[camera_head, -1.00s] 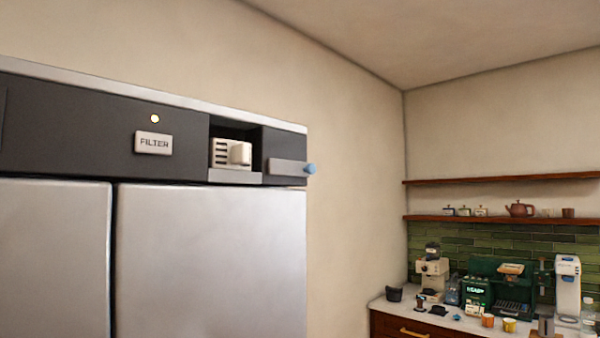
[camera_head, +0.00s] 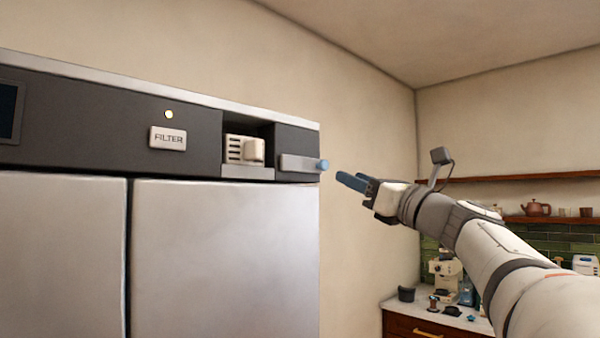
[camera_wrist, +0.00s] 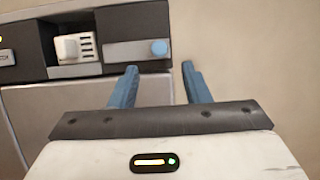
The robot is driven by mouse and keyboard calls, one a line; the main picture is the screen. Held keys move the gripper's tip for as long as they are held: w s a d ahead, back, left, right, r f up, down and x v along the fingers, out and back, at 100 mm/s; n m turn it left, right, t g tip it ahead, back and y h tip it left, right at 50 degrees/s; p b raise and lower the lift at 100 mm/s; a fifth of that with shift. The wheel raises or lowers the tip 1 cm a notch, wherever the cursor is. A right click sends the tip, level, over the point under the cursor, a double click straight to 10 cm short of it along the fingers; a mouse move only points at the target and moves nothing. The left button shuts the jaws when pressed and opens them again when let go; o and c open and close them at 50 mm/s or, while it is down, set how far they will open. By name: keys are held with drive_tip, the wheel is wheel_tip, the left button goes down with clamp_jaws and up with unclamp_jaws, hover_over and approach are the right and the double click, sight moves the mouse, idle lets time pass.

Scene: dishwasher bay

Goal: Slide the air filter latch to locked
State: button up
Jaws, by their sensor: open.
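The air filter (camera_head: 244,150) is a cream slotted block with a knob, sitting in an open slot in the dark upper panel. The latch (camera_head: 300,164) is a flat grey bar with a blue round knob (camera_head: 323,165), at the panel's right end beside the slot. In the wrist view the latch knob (camera_wrist: 159,47) and the filter (camera_wrist: 76,47) show beyond the fingers. My gripper (camera_head: 351,181) has blue fingers, is open and empty, and is to the right of the knob and apart from it. In the wrist view my gripper (camera_wrist: 160,68) has its fingers spread, with the knob above the gap between them.
A FILTER label (camera_head: 168,138) and a small yellow light (camera_head: 169,114) are on the panel (camera_head: 80,125). Steel doors (camera_head: 225,250) are below. Bare wall is right of the cabinet.

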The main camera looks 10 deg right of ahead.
sight(326, 166)
drive_tip(key=p+x, duration=0.2)
drive_tip(key=x, duration=0.4)
drive_tip(key=shift+w+r, duration=0.1)
drive_tip(key=shift+r, duration=0.1)
drive_tip(key=shift+w+a+r+p, duration=0.15)
drive_tip(key=shift+w+a+p, duration=0.25)
drive_tip(key=shift+w, duration=0.05)
drive_tip(key=shift+c, duration=0.5)
clamp_jaws()
